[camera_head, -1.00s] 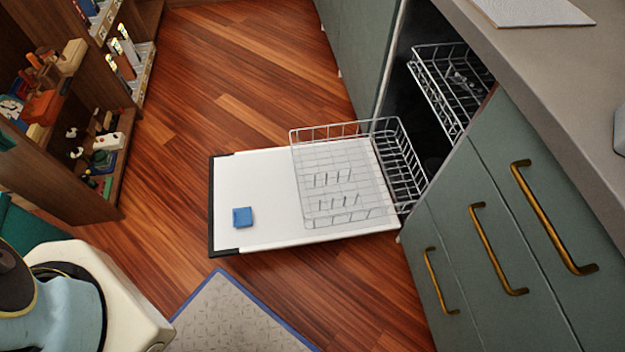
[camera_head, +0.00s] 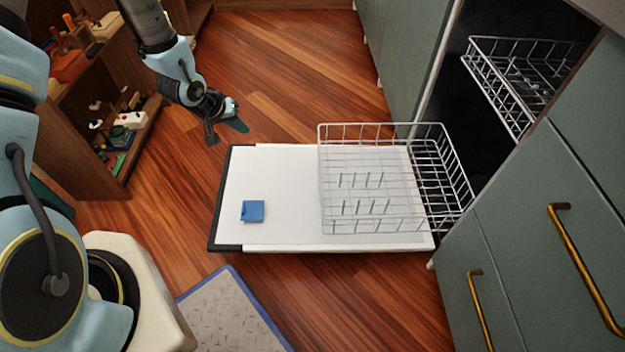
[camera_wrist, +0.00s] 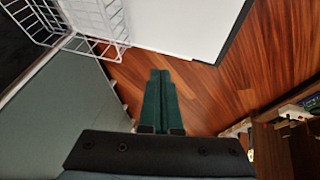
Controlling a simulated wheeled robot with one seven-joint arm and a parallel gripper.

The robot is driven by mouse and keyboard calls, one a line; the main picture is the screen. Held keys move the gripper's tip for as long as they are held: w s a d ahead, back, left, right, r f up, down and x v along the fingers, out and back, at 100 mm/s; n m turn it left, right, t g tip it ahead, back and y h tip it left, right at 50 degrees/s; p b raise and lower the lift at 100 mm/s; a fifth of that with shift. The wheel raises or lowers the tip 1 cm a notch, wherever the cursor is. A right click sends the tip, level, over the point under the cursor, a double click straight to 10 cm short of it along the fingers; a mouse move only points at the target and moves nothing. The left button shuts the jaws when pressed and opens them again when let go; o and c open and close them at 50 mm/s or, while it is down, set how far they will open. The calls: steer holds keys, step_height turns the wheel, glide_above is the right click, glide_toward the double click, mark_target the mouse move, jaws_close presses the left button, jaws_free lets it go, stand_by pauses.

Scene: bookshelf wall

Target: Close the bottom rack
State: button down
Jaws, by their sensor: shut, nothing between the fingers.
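The bottom rack (camera_head: 345,215) is a white wire basket pulled partly out over the open dishwasher door (camera_head: 285,170), which lies flat with its white inner side up. The rack also shows at the upper left in the wrist view (camera_wrist: 100,18). My gripper (camera_head: 238,125) is above the floor beyond the far left corner of the door, apart from the rack. Its green fingers are shut together with nothing between them, as the wrist view shows (camera_wrist: 160,80).
A blue block (camera_head: 252,211) lies on the door's inner side. The upper rack (camera_head: 520,80) hangs partly out of the dishwasher. Green drawers with a brass handle (camera_head: 585,270) stand at right. A wooden shelf (camera_head: 110,170) with toys is at left. Wooden floor (camera_head: 290,75) is free behind the door.

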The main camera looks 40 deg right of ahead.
steer(key=s+d+f+g+b, duration=0.1)
steer(key=s+d+f+b, duration=0.1)
steer(key=s+d+f, duration=0.3)
steer(key=s+d+f+m+g+h+b, duration=0.1)
steer(key=s+d+f+b, duration=0.2)
steer(key=d+f, duration=0.7)
steer(key=shift+s+d+f+h+b, duration=0.35)
steer(key=shift+s+f, duration=0.55)
steer(key=shift+f, duration=0.75)
